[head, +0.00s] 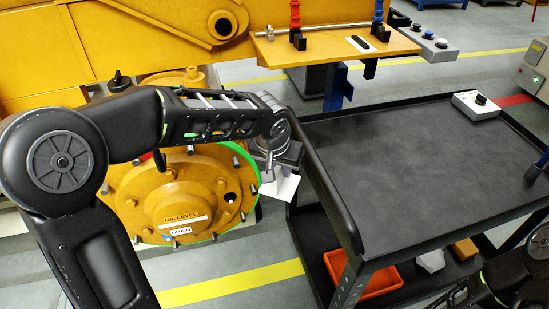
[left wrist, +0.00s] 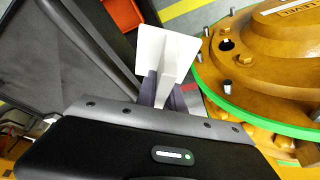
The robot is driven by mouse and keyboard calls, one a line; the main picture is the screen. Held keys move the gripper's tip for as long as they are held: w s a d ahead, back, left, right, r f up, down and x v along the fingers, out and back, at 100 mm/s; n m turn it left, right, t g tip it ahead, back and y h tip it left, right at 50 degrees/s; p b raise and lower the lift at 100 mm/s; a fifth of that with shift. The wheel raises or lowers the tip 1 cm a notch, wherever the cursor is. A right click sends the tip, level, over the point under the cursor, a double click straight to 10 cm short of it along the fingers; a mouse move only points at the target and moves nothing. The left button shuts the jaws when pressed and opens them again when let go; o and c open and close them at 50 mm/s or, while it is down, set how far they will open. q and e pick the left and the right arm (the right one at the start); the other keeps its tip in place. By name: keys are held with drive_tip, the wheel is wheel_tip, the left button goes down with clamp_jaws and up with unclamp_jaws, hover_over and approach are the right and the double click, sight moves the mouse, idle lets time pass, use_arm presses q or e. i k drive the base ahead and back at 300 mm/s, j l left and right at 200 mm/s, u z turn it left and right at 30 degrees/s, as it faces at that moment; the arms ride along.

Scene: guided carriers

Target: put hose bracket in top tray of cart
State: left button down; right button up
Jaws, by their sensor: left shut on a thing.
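The hose bracket (head: 284,188) is a white piece with a flat plate and an upright rib. My left gripper (head: 272,168) is shut on it, with the fingers around the rib, as the left wrist view shows the bracket (left wrist: 170,50). The gripper and bracket hang beside the left edge of the cart, apart from it. The cart's top tray (head: 420,165) is dark grey with a raised rim, and it also shows in the left wrist view (left wrist: 50,65). My right gripper is not in view; only part of my right arm shows at the lower right.
An orange bin (head: 372,287) sits on the lower shelf. A yellow hub (head: 180,195) is left of the gripper. An orange ledge (head: 335,46) lies behind the cart.

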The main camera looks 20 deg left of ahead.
sight(439, 167)
drive_tip(key=i+l+z, duration=0.4)
drive_tip(key=i+l, duration=0.25)
drive_tip(key=l, duration=0.25)
drive_tip(key=i+l+z, duration=0.45)
drive_tip(key=i+l, duration=0.25)
drive_tip(key=i, duration=0.1)
